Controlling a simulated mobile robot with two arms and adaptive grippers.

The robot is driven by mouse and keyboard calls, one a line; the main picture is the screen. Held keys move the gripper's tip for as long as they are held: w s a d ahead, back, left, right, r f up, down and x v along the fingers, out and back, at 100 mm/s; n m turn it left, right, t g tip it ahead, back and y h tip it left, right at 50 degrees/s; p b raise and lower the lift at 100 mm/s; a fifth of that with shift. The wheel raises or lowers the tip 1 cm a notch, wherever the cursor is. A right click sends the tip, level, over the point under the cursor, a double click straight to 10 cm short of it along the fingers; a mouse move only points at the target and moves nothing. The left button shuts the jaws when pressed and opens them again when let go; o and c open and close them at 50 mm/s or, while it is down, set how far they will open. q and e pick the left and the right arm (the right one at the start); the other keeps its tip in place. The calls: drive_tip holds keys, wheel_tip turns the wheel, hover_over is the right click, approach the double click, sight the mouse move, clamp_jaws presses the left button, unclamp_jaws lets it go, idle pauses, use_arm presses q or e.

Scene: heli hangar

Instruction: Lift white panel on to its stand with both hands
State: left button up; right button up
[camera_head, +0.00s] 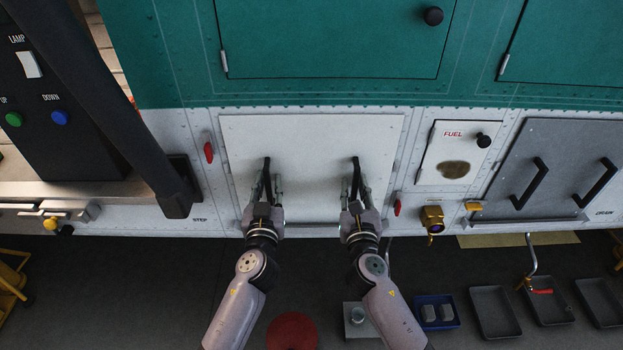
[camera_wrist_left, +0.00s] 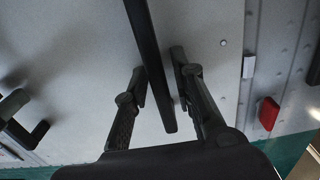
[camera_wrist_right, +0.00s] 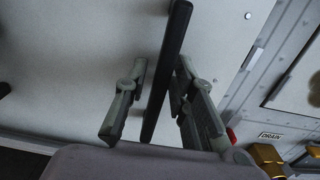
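The white panel (camera_head: 310,145) sits upright against the lower wall of the helicopter, with two black upright handles. My left gripper (camera_head: 266,188) is at the left handle (camera_head: 266,172). In the left wrist view its fingers stand on either side of the handle (camera_wrist_left: 152,70), with gaps between. My right gripper (camera_head: 356,189) is at the right handle (camera_head: 355,170). In the right wrist view its fingers also straddle the handle (camera_wrist_right: 165,75), with a clear gap on the left side. Both look open. I cannot make out a separate stand for certain.
Red latches (camera_head: 209,152) (camera_head: 397,207) flank the panel. A fuel door (camera_head: 450,165) and a grey panel (camera_head: 555,150) with two handles are to the right. A black arm-like bar (camera_head: 110,90) crosses at left. Trays (camera_head: 495,312) and a red disc (camera_head: 291,331) lie on the floor.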

use_arm(q)
clamp_jaws()
use_arm(e)
clamp_jaws()
use_arm(q)
drive_tip(key=shift+r, duration=0.1)
use_arm(e)
drive_tip(key=shift+r, duration=0.1)
